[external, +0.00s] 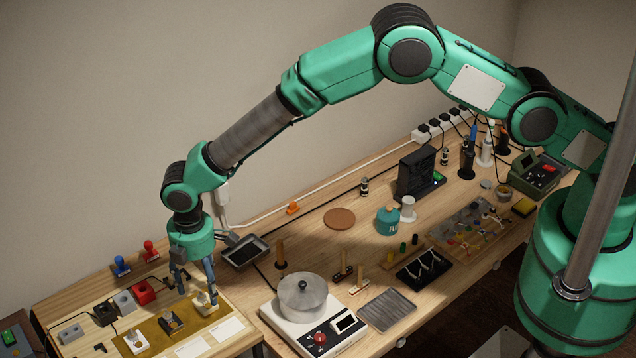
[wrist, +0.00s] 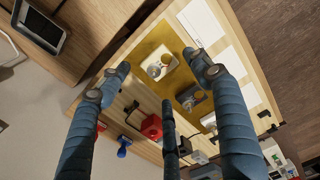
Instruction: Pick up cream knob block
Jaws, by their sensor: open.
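The cream knob block (external: 203,307) sits on the far right part of the mustard-yellow mat (external: 187,342). In the wrist view the block (wrist: 158,66) shows with a round knob on top, on the yellow mat (wrist: 181,46). My gripper (external: 197,291) points down at the block, its blue fingers spread around and above it. In the wrist view my gripper (wrist: 158,76) is open, with nothing held between its fingers. The fingers hide part of the block in the external view, and I cannot tell whether any finger touches it.
A dark knob block (external: 171,322) and a whitish block (external: 136,341) stand on the mat to the left. A red block (external: 143,292) and a grey block (external: 124,302) stand behind.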

